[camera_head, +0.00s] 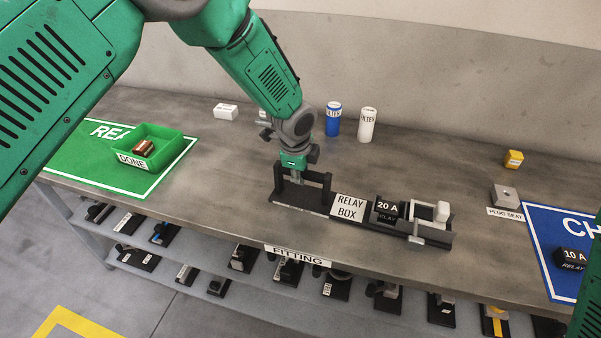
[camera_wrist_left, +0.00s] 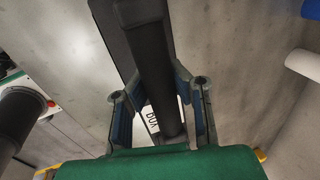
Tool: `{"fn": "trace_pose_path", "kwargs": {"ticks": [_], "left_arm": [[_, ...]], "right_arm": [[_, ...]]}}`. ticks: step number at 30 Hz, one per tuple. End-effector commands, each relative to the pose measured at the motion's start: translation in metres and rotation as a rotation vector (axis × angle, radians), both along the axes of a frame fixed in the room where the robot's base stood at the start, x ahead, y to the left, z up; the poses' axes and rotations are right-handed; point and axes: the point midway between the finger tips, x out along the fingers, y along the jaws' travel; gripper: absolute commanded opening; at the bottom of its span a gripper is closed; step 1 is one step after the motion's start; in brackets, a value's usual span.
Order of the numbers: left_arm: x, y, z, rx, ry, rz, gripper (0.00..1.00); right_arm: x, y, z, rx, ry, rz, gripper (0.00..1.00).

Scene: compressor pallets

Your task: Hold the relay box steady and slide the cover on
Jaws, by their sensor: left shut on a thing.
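The relay box (camera_head: 349,207) is a long black fixture on the table, with a white RELAY BOX label on its top. A black handle frame (camera_head: 327,186) stands at its left end. My left gripper (camera_head: 293,178) is at this handle; in the left wrist view its fingers (camera_wrist_left: 160,100) are on both sides of a black bar (camera_wrist_left: 152,70), shut on it. A black 20 A relay (camera_head: 387,208) sits in the box right of the label. A white block (camera_head: 442,212) stands at the right end; I cannot tell if it is the cover. My right gripper is not in view.
A green DONE tray (camera_head: 176,148) holding a copper-coloured part is at left. Blue (camera_head: 333,121) and white (camera_head: 367,126) cylinders stand behind the box. A plug seat (camera_head: 505,196), a yellow part (camera_head: 514,158) and a 10 A relay (camera_head: 572,257) are at right.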

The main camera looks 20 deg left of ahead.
Motion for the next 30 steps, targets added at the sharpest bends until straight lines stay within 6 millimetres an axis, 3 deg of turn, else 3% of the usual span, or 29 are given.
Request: {"fn": "trace_pose_path", "kwargs": {"ticks": [9,30], "left_arm": [[0.0004,-0.0097,0.0015,-0.002,-0.003,-0.001,0.00],[0.0002,-0.0096,-0.0039,-0.002,0.001,-0.001,0.00]], "right_arm": [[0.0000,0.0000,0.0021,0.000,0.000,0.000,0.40],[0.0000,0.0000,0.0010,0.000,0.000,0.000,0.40]]}}
